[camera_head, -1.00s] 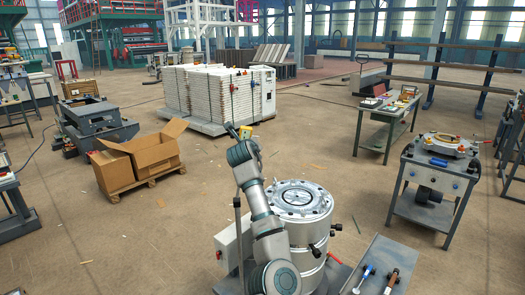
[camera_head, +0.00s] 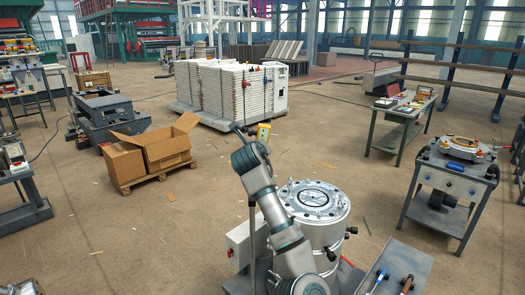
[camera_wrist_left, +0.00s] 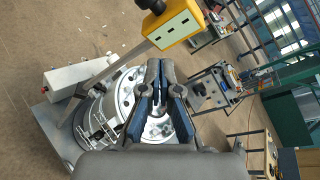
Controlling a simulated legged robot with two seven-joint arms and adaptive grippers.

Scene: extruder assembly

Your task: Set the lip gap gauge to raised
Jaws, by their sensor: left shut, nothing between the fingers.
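I cannot clearly make out the lip gap gauge in either view. The round silver extruder die (camera_head: 318,225) stands in front of me, with a ring of bolts and a small knob on top. It also shows in the left wrist view (camera_wrist_left: 117,105), partly hidden by my gripper. My left gripper (camera_wrist_left: 163,68) is shut and empty, with the die's top behind it. In the head view my left arm rises beside the die and its gripper is not clearly visible. My right gripper is not in view.
A grey cart (camera_head: 452,180) with a ring-shaped part stands to the right. A tray (camera_head: 400,262) with tools is at the lower right. Cardboard boxes (camera_head: 165,148) on a pallet stand at the left. Open floor lies between them.

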